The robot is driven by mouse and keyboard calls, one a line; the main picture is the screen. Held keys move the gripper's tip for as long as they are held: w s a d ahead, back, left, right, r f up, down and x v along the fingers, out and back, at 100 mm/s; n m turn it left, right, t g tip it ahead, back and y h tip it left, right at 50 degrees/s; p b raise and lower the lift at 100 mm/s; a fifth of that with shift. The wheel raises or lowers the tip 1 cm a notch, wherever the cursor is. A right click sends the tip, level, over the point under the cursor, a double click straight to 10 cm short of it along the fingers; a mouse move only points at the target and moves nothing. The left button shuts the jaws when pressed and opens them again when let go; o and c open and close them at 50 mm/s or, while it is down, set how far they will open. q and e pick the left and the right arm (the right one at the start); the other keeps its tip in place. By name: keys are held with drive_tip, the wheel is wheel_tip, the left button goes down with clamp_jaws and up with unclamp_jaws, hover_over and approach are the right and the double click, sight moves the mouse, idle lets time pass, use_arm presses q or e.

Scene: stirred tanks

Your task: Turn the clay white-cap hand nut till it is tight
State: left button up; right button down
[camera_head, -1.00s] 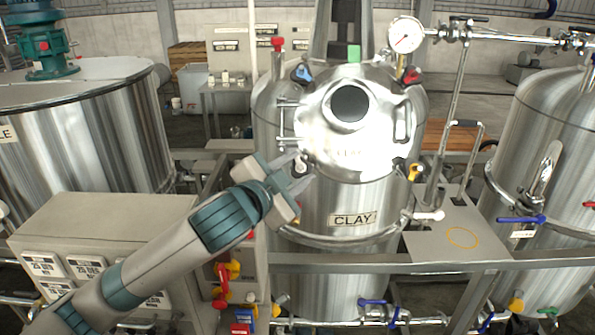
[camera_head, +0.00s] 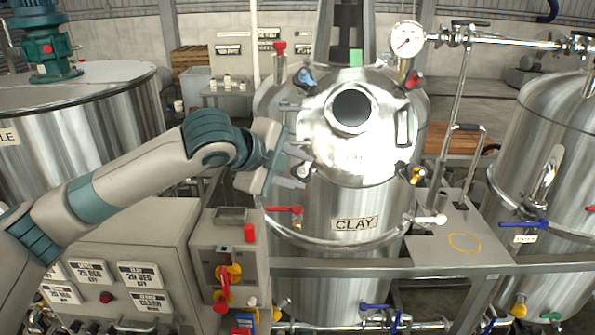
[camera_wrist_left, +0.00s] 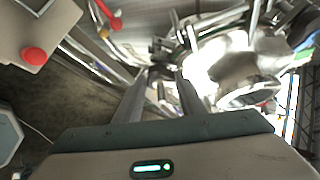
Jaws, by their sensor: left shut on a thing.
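The steel tank labelled CLAY (camera_head: 355,224) stands in the middle of the head view, with a round shiny lid (camera_head: 372,150). The white-cap hand nut (camera_head: 304,171) is at the lid's lower left edge. My left gripper (camera_head: 300,170) reaches it from the left and is shut on it, its fingers hiding much of the nut. In the left wrist view the two fingers (camera_wrist_left: 163,78) run up to dark hardware at the lid edge, and the nut itself is hard to make out. My right gripper is not in view.
Other hand nuts on the lid have blue (camera_head: 303,77), red (camera_head: 412,79) and yellow (camera_head: 416,174) caps. A red valve handle (camera_head: 285,209) sits below my gripper. A grey control box (camera_head: 229,262) stands at lower left. A steel rail (camera_head: 400,264) crosses in front.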

use_arm(q)
drive_tip(key=shift+w+r+m+g+y, duration=0.1)
drive_tip(key=shift+m+g+y, duration=0.4)
drive_tip(key=shift+m, duration=0.6)
drive_tip(key=o, duration=1)
drive_tip(key=shift+o, duration=0.2)
drive_tip(key=shift+s+a+r+b, duration=0.25)
drive_tip(key=shift+s+r+b, duration=0.05)
drive_tip(key=shift+r+b, duration=0.1)
drive_tip(key=b+v, duration=0.6)
drive_tip(key=v, duration=1)
